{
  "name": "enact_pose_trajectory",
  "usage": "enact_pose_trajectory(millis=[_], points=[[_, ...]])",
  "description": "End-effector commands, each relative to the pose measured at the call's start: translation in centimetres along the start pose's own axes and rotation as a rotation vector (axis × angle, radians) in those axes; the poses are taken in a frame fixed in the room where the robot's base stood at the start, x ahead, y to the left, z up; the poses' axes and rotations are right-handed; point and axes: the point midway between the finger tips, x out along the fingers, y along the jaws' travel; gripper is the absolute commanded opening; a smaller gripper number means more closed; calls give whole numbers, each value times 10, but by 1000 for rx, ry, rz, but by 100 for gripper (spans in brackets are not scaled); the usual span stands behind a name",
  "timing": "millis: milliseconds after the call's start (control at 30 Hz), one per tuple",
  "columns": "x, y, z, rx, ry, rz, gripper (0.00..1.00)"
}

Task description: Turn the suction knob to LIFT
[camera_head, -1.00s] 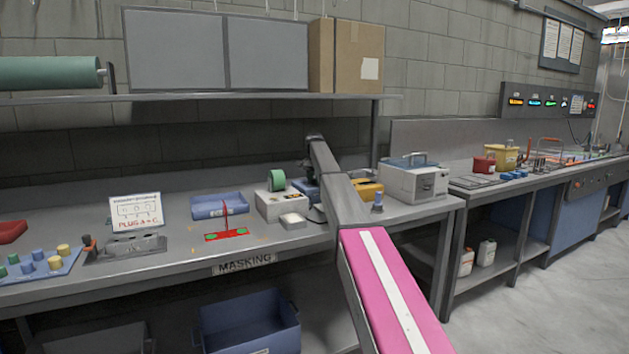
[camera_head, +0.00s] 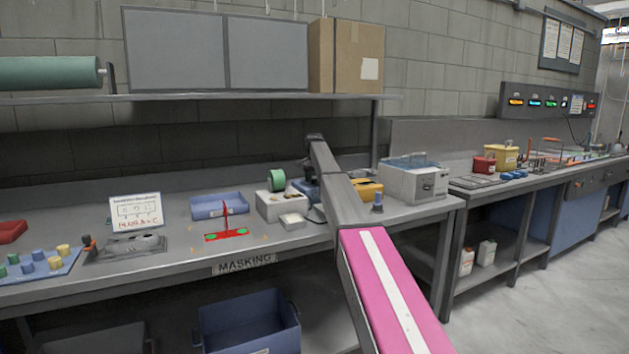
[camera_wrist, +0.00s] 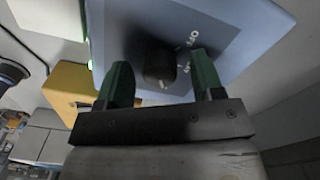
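The suction knob (camera_wrist: 160,63) is a dark round knob on a blue-grey panel (camera_wrist: 217,18) in the wrist view. White lettering is printed to its right, too small and turned to read surely. My gripper (camera_wrist: 160,76) has two green fingers, one on each side of the knob, with gaps between fingers and knob. It is open and holds nothing. In the head view my arm reaches over the bench, and the blue unit (camera_head: 306,189) is partly hidden behind it. The knob and my fingertips cannot be made out there.
A yellow box (camera_wrist: 68,92) lies left of the panel in the wrist view. On the bench, a white box with a green roll (camera_head: 277,180) stands left of my arm, and a grey case (camera_head: 412,182) stands right. A blue tray (camera_head: 219,206) lies farther left.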

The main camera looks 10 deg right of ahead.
Motion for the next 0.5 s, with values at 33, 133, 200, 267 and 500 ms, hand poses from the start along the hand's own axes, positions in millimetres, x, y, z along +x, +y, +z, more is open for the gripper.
enact_pose_trajectory(millis=[33, 133, 200, 267, 500], points=[[0, 0, 0, 0, 0, 0, 61], [-1, 0, 0, 0, 0, 0, 61], [-5, 0, 0, -1, 0, 0, 61], [-9, 0, 0, -1, 0, 0, 61], [-43, -1, -1, 0, 1, -1, 61]])
